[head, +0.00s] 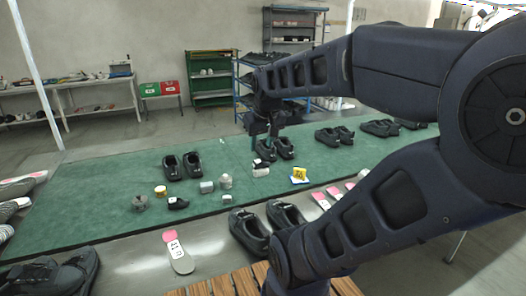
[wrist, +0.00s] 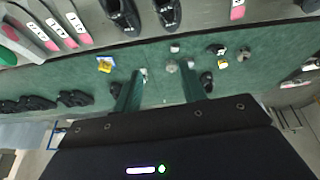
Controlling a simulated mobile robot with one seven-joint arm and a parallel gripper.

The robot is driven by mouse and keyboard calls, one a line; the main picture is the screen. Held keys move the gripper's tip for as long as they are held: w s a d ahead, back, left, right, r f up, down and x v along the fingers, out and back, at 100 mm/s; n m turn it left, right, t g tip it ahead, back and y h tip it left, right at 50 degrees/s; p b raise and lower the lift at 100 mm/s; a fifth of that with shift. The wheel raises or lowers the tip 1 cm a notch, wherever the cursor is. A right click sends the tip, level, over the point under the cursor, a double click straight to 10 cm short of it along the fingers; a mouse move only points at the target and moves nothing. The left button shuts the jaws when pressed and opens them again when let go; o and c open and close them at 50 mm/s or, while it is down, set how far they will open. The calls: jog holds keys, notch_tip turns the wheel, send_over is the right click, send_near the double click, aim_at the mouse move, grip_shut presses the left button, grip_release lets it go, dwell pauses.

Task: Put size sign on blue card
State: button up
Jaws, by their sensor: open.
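The yellow size sign (head: 300,174) with dark digits stands on the green mat, right of centre in the head view. The blue card (head: 300,181) shows as a blue and white edge under and around its foot; the sign appears to be on it, though contact is too small to check. In the wrist view the sign (wrist: 105,63) is at the upper left, with blue beside it. My gripper (head: 263,137) is above the mat, left of and beyond the sign. In the wrist view my gripper (wrist: 162,84) has its fingers wide apart with nothing held between them.
The green mat (head: 110,205) bears black shoe pairs, including one (head: 182,166) at left. Small jars and blocks (head: 207,187) lie left of the sign. A white-and-black item (head: 261,168) sits near my gripper.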

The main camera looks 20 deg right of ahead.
jog(key=shift+m, duration=0.3)
jog(key=s, duration=0.2)
jog(key=s+a+f, duration=0.1)
jog(key=shift+s+f, duration=0.1)
jog(key=shift+s, duration=0.25)
